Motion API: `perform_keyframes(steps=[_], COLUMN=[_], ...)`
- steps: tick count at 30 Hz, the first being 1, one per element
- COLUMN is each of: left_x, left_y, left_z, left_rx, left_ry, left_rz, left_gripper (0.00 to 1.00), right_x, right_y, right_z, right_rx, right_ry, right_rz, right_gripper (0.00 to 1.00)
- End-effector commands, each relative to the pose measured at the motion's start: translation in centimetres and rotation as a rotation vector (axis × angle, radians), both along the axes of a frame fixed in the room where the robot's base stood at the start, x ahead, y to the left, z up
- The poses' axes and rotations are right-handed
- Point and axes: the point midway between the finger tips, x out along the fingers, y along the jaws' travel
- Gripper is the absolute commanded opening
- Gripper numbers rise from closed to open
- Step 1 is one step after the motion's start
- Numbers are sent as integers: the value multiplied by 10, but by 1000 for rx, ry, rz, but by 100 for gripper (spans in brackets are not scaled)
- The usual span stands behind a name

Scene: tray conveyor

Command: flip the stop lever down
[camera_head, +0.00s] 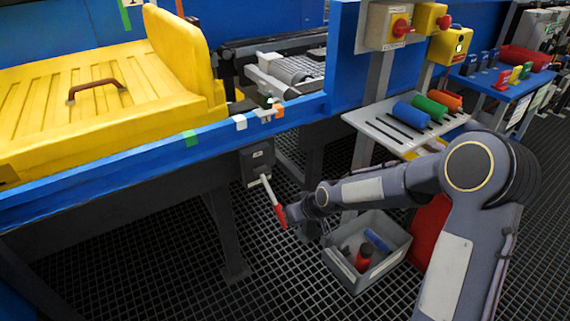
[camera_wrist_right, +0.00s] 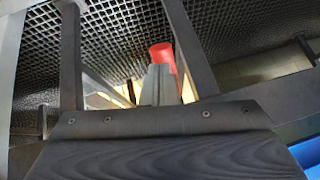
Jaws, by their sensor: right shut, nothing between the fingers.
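The stop lever is a pale rod with a red grip (camera_head: 280,214) on a dark grey box (camera_head: 257,160) under the blue conveyor rail. In the head view it slants down and to the right from the box. My right gripper (camera_head: 291,213) is shut and empty, right beside the red grip; I cannot tell whether they touch. In the right wrist view the red grip (camera_wrist_right: 162,54) shows just beyond the closed fingertips (camera_wrist_right: 160,72), which hide part of it. My left gripper is out of view.
A yellow tray (camera_head: 120,125) with a brown handle rests on the conveyor. A grey bin (camera_head: 345,277) with red and blue items stands on the grated floor below my right forearm. A shelf (camera_head: 365,125) with coloured cylinders is behind the arm. A dark conveyor leg (camera_head: 226,235) stands left of the lever.

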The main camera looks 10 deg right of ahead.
Motion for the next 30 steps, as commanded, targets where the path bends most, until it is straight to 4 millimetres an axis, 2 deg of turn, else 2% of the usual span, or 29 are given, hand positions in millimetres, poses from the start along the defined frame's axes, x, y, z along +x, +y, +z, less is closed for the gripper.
perform_keyframes(steps=[6, 23, 26, 30], left_x=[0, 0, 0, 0], left_y=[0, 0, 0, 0], left_z=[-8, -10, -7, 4], left_rx=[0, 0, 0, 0], left_ry=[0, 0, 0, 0], left_rz=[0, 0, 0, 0], left_gripper=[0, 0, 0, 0], right_x=[4, 5, 5, 6], right_y=[2, 2, 2, 2], right_z=[-10, -15, -11, 6], right_rx=[0, 1, 0, -1], right_ry=[0, 1, -1, -5], right_rz=[0, 0, 0, 0], right_gripper=[0, 0, 0, 0])
